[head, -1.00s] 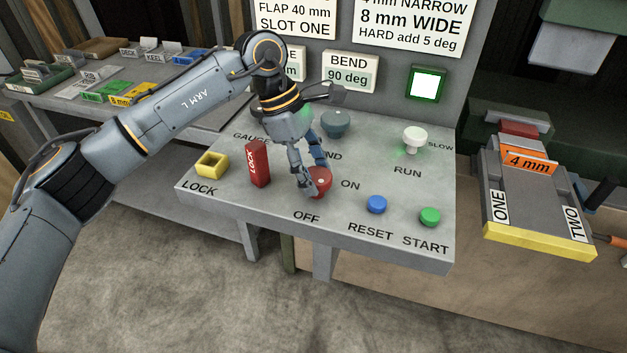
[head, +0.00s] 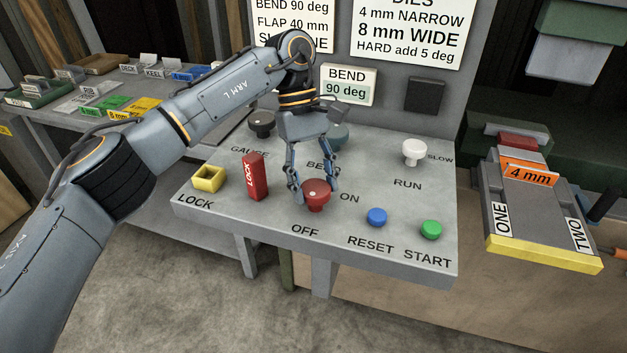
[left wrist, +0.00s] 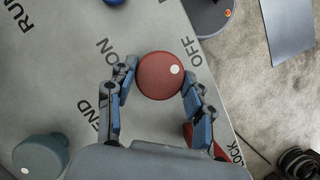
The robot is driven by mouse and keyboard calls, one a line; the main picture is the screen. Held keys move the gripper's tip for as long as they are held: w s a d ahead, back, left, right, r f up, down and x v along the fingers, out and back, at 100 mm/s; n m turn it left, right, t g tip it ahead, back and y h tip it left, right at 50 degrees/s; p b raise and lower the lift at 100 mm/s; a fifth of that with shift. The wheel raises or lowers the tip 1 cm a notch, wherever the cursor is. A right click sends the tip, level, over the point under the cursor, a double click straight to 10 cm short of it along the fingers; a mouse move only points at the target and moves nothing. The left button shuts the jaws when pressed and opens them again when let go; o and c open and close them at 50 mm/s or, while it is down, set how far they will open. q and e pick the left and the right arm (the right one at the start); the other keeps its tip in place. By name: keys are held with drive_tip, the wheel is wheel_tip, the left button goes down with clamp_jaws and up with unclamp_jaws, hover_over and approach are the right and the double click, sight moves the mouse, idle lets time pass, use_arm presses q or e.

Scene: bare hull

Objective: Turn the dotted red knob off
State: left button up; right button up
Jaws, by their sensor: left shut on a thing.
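The red knob (head: 317,198) with a white dot on its top stands on the grey sloped panel between the OFF and ON labels. My left gripper (head: 315,191) is shut on it from above, one finger on each side. In the left wrist view the knob (left wrist: 156,78) sits between the two fingertips (left wrist: 160,82), and its dot lies on the side towards the OFF label (left wrist: 187,45). The square lamp (head: 426,96) on the upright panel is dark. My right gripper is not in view.
A red LOCK block (head: 255,177) and a yellow socket (head: 208,178) stand left of the knob. The blue RESET button (head: 377,217), green START button (head: 431,230) and white RUN knob (head: 414,152) are to the right. A teal knob (left wrist: 41,156) is behind.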

use_arm(q)
drive_tip(key=shift+f, duration=0.15)
idle(0.4)
drive_tip(key=o, duration=1.1)
drive_tip(key=shift+o, duration=0.2)
drive_tip(key=shift+w+r, duration=0.1)
drive_tip(key=shift+r, duration=0.2)
drive_tip(key=v, duration=0.7)
